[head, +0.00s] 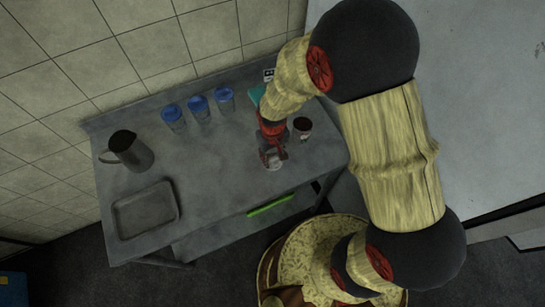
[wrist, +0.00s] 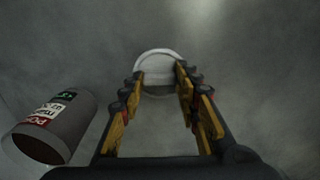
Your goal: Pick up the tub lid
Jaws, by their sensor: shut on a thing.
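The tub lid (wrist: 155,58) is a pale, round piece with a light rim in the wrist view. It sits between my fingertips, with the fingers touching its left and right sides. In the head view, the small whitish lid (head: 272,162) shows at the tip of my gripper (head: 271,153), over the grey table. My gripper (wrist: 160,76) is shut on the lid.
A dark labelled can (wrist: 55,125) stands close by on the left in the wrist view; it also shows in the head view (head: 303,126). The table (head: 225,160) bears blue-lidded cups (head: 198,108), a dark pitcher (head: 130,150) and a tray (head: 146,209). A green item (head: 270,205) lies lower.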

